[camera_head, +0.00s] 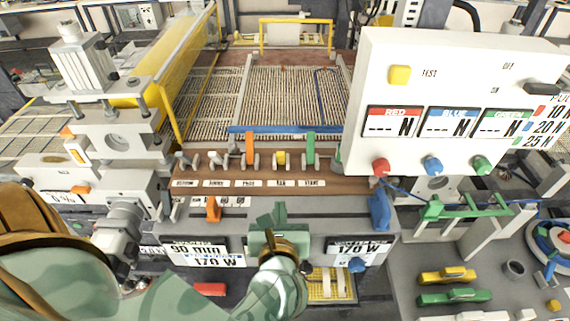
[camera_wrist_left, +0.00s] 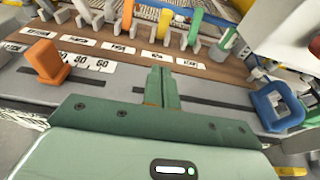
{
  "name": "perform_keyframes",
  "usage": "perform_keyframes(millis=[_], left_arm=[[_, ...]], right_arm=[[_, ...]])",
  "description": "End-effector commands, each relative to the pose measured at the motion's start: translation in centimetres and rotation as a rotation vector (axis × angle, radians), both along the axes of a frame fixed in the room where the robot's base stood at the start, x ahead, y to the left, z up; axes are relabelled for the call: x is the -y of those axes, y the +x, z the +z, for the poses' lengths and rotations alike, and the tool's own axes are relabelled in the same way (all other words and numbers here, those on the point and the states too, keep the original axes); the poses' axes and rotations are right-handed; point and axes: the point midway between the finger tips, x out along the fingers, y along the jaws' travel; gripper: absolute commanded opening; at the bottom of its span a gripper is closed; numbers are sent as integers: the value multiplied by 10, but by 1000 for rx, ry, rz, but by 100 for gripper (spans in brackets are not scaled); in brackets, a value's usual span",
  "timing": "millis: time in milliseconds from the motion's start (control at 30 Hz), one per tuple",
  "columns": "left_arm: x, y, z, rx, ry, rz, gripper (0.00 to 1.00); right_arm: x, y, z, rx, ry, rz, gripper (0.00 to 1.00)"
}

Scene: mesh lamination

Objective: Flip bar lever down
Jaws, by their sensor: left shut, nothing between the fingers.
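The bar lever is the short yellow-topped lever (camera_head: 281,158) above the "BAR" label, between the upright orange lever (camera_head: 250,148) and the upright green lever (camera_head: 310,148). In the left wrist view the yellow lever (camera_wrist_left: 164,22) is at the top, between the orange and green ones. Its exact tilt is hard to tell. My left gripper (camera_head: 280,210) is shut and empty, in front of the lever panel and below the bar label. Its closed fingers (camera_wrist_left: 162,85) point toward the lever row, apart from it. My right gripper is not in view.
A white control box (camera_head: 455,65) with force displays stands right of the levers. A blue clip (camera_head: 380,212) and an orange block (camera_head: 213,209) sit on the grey front ledge. Two pale levers (camera_head: 215,159) stand at the left. The wire mesh bed (camera_head: 290,100) lies behind.

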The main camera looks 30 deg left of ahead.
Motion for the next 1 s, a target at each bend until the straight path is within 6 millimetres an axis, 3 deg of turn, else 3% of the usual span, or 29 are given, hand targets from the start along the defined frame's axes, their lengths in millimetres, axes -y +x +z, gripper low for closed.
perform_keyframes(millis=[467, 933, 1000], left_arm=[[-5, 8, -4, -1, -2, 2, 0], [-53, 85, -29, 0, 0, 3, 0], [-58, 94, -16, 2, -1, 2, 0]], right_arm=[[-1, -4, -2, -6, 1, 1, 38], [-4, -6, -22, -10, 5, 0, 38], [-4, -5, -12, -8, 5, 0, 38]])
